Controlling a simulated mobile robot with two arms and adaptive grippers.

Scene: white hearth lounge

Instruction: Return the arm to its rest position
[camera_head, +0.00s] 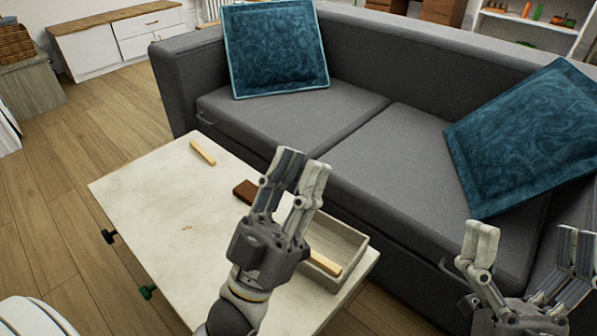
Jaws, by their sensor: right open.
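My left gripper (301,163) is above the white coffee table, in front of the wooden tray (352,236). Its two fingers point up and away and look close together; I cannot tell whether they are open or shut. No object shows between them. My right gripper (528,240) is at the lower right, beyond the table's right end and in front of the sofa. Its fingers are spread wide and empty.
The coffee table (150,190) holds a pale wooden stick (203,152) and a brown block (244,191), partly hidden by my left gripper. Another pale stick (325,263) is in the tray. A grey sofa (375,150) with blue cushions (275,45) runs behind. Wooden floor is clear at left.

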